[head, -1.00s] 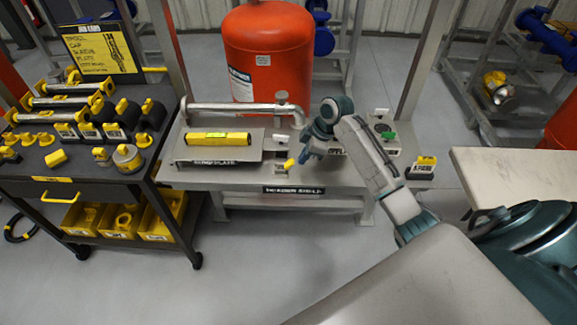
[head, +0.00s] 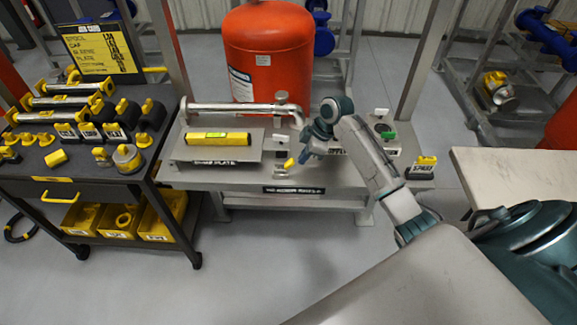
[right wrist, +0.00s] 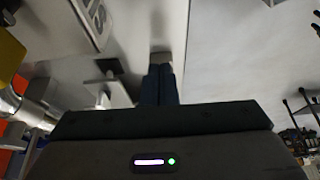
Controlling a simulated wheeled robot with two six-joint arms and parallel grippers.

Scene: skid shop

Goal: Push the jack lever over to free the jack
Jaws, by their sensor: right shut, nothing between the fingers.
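The jack lever appears to be the small yellow-ended handle (head: 289,163) on the front of the grey skid bench, right of the plate. My right gripper (head: 303,158) is just right of it, low over the bench and pointing down. Whether they touch cannot be told. In the right wrist view the closed dark fingers (right wrist: 160,85) have nothing between them. A yellow piece (right wrist: 10,58) at the left edge there may be the lever's end. The jack itself cannot be made out clearly. My left gripper is out of view.
A yellow level (head: 217,138) lies on a raised plate (head: 207,156). A bent metal pipe (head: 235,107) runs behind it. A red tank (head: 268,60) stands behind. A dark parts cart (head: 90,172) is left; a yellow-topped block (head: 424,162) sits right.

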